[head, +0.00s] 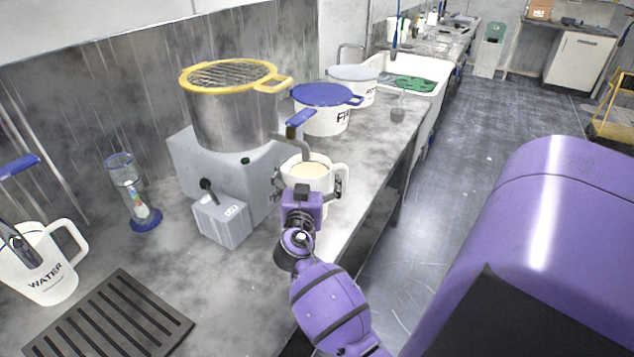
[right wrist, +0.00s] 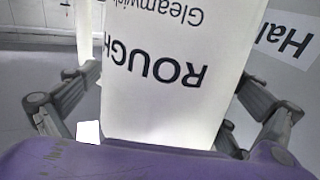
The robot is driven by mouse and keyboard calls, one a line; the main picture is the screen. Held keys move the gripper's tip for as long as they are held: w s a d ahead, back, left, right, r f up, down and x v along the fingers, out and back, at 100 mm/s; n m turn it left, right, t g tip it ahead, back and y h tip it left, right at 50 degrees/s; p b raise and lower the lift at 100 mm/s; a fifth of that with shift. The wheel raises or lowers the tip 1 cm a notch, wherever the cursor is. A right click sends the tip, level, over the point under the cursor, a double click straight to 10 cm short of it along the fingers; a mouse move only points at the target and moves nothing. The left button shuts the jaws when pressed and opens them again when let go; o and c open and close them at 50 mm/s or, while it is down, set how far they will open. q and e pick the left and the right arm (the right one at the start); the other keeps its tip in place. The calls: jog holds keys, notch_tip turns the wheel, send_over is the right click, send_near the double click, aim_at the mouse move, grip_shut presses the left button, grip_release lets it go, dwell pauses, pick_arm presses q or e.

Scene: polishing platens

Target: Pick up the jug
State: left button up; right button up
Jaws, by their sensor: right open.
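A white jug (head: 311,172) with a pale cream liquid in it stands under the bent spout of a grey machine, its handle to the right. In the right wrist view the jug (right wrist: 165,70) fills the middle, with upside-down lettering "ROUGH". My right gripper (head: 311,190) is open at the near side of the jug, one finger on each side of it. In the right wrist view the fingers (right wrist: 168,100) flank the jug; I cannot tell whether they touch it. Another white jug (head: 45,268), lettered "WATER", stands at far left.
The grey machine (head: 220,165) carries a steel drum (head: 232,115) with a yellow rim. White tubs (head: 323,120) with lids stand behind the jug. A glass cylinder (head: 130,192) and a slotted drain grate (head: 108,318) are at left. The bench edge and open floor are right.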

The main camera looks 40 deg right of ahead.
jog(key=shift+c, duration=0.6)
jog(key=c, duration=2)
jog(key=shift+r, duration=0.15)
jog(key=shift+c, duration=0.2)
jog(key=shift+r, duration=0.15)
